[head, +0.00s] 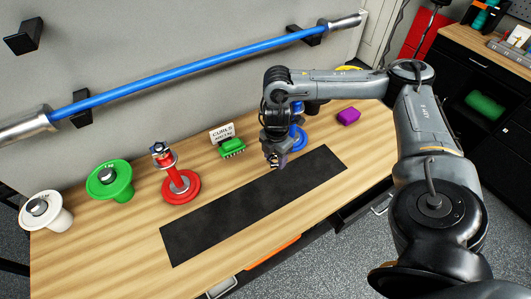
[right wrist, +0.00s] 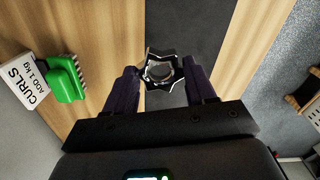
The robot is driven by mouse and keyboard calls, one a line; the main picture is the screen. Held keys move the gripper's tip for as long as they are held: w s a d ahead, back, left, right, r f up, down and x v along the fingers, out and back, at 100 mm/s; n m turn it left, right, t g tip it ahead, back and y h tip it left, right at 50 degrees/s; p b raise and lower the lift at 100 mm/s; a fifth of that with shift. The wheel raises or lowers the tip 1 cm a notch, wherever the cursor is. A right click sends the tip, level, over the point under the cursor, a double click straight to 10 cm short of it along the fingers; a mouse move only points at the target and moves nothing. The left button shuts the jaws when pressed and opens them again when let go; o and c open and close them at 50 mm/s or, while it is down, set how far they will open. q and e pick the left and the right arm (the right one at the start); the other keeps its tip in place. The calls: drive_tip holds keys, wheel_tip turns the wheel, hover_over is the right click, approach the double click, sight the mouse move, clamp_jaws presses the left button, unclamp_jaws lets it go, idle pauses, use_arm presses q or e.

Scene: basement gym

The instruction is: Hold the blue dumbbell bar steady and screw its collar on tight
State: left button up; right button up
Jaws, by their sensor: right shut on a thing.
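My right gripper (head: 274,160) hangs over the far edge of the black mat, near its middle. In the right wrist view, its two dark fingers are shut on a star-shaped silver and black collar (right wrist: 147,72), held above the mat. A blue ring-shaped piece (head: 301,140) stands on the bench just behind the gripper, partly hidden by it; I cannot tell whether it belongs to the dumbbell bar. A long blue bar (head: 200,69) with silver ends rests on black wall hooks. No short blue dumbbell bar shows clearly. My left gripper is out of view.
The black mat (head: 215,222) is otherwise bare.

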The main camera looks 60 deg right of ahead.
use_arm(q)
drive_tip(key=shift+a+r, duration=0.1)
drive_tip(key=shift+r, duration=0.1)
use_arm(e)
drive_tip(key=s, duration=0.1)
drive_tip(key=s+a+r, duration=0.1)
drive_tip(key=shift+s+r, duration=0.3)
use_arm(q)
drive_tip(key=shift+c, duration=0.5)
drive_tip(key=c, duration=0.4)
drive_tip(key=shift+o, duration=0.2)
